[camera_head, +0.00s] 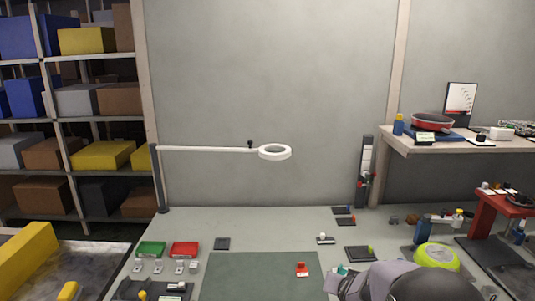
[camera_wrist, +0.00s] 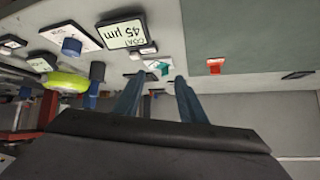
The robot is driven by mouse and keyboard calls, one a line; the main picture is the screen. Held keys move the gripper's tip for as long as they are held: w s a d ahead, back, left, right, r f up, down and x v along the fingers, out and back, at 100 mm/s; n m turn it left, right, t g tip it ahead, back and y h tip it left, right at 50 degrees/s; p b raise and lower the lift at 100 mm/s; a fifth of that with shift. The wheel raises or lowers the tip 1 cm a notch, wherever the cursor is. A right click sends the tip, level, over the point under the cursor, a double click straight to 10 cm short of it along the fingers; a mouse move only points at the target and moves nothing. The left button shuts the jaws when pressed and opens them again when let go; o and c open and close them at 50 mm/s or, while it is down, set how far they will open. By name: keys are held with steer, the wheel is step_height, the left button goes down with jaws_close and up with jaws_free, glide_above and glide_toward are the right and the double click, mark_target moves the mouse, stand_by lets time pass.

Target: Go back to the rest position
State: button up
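My gripper (camera_wrist: 157,82) shows in the wrist view with its two dark fingers spread apart and nothing between them. It hangs over the grey bench (camera_head: 220,225). Beyond the fingertips lies a small teal and white item (camera_wrist: 160,67), apart from them. In the head view my arm is at the lower right, low over the bench and right of the dark green mat (camera_head: 255,275). The fingers cannot be made out there.
A red block (camera_head: 302,269) sits on the mat. Green (camera_head: 151,248) and red (camera_head: 185,249) trays stand at left. A ring lamp (camera_head: 275,152) reaches over the bench. A lime-green round thing (camera_head: 437,257) is beside my arm. A red stand (camera_head: 490,225) is at far right.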

steer(key=s+a+n+g+y+p, duration=0.2)
steer(key=s+a, duration=0.2)
steer(key=s, duration=0.4)
steer(key=s+a+n+g+y+p, duration=0.1)
steer(key=s+a+g, duration=0.2)
steer(key=s+a, duration=0.3)
steer(key=s+d+r+n+g+p, duration=0.15)
steer(key=s+g, duration=0.35)
steer(key=s, duration=1.2)
step_height(320, 180, down, 14)
steer(key=b, duration=1.3)
steer(key=shift+b, duration=0.4)
